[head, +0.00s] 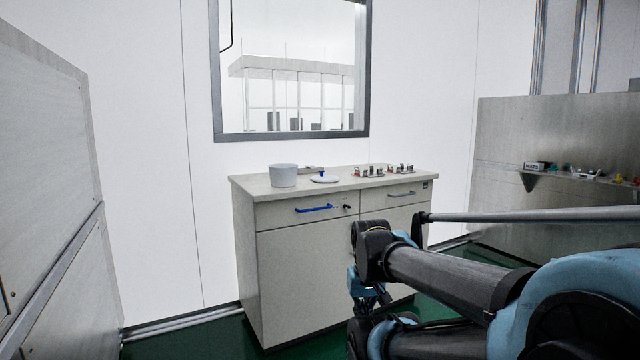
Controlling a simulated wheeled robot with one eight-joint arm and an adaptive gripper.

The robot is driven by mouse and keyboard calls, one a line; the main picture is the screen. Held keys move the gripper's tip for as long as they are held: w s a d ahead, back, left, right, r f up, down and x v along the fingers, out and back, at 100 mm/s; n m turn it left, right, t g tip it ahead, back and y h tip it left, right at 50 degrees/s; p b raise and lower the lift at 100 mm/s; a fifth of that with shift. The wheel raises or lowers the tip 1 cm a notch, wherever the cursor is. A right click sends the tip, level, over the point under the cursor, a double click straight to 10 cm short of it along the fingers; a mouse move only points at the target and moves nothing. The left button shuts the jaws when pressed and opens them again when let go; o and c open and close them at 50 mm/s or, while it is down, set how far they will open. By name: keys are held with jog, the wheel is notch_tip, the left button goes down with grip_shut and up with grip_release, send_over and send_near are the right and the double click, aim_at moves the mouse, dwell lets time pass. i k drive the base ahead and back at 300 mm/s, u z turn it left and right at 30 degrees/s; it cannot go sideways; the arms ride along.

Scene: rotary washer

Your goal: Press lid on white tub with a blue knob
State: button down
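A white tub (284,176) stands upright on the left part of the cabinet top. A flat white lid (324,180) with a small blue knob (323,172) lies on the cabinet top just right of the tub, apart from it. The inside of the tub is not visible from here. My arm reaches in from the lower right, and its end is low in front of the cabinet, well away from the tub and lid. The fingers of my gripper cannot be made out among the dark arm parts.
The cabinet (300,260) has a blue drawer handle (314,209) and a second handle (402,194). Small metallic parts in holders (399,170) stand on its right half. A shelf (570,174) with small items is on the right wall. A grey panel (50,180) stands at left.

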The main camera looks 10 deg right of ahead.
aim_at(321, 179)
jog(key=k, duration=1.25)
jog(key=u, duration=0.35)
jog(key=i, duration=0.5)
jog(key=u, duration=0.45)
jog(key=i, duration=2.1)
jog(key=z, duration=0.65)
